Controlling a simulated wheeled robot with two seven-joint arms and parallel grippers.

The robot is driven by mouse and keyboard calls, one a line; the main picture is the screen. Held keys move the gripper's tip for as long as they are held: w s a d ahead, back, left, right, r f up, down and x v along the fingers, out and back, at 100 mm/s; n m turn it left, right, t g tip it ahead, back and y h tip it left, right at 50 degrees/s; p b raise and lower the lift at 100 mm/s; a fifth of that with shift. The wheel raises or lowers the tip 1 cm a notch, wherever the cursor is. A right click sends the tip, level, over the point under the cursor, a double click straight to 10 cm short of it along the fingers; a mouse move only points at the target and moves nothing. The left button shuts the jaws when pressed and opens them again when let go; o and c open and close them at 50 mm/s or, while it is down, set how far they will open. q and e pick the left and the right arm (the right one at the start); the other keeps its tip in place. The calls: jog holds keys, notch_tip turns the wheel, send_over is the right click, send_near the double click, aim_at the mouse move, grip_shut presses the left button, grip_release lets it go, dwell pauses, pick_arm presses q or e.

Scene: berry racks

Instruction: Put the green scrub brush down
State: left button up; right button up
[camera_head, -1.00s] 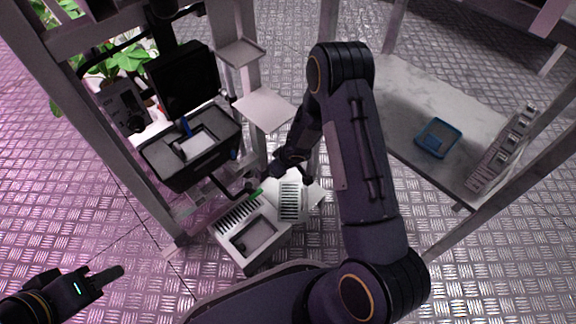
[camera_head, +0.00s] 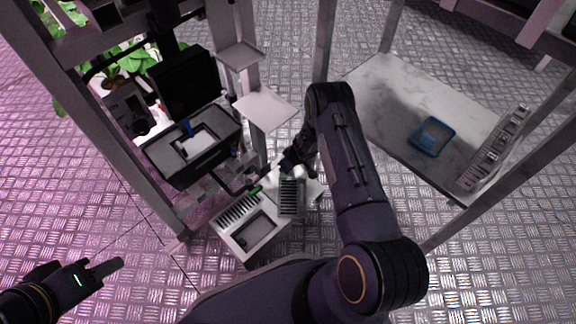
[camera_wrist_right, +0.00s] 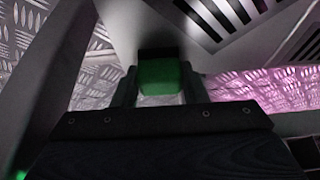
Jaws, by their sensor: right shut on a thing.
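The green scrub brush (camera_wrist_right: 160,76) is between the two fingers of my right gripper (camera_wrist_right: 158,96) in the right wrist view, and the gripper is shut on it. A dark band shows along the brush's far edge. In the head view a small green patch (camera_head: 256,190) shows at the back corner of the white slotted rack; the right fingers there are too small and dark to make out. Whether the brush touches a surface I cannot tell. My left gripper (camera_head: 105,268) is at the lower left over bare floor, with nothing visible in it; its finger gap is not visible.
The white slotted rack (camera_head: 231,236) has an open compartment in front. A grey slotted piece (camera_head: 291,197) stands beside it. A black-rimmed bin (camera_head: 168,168) and a white plate (camera_head: 266,108) are behind. A blue tray (camera_head: 432,137) lies on the marble shelf (camera_head: 390,85). Frame posts stand around.

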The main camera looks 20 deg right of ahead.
jog(key=shift+r, duration=0.1)
jog(key=o, duration=1)
jog(key=shift+r, duration=0.25)
jog(key=p+v, duration=0.4)
jog(key=v, duration=0.7)
jog(key=shift+s+d+r, duration=0.15)
jog(key=shift+r, duration=0.1)
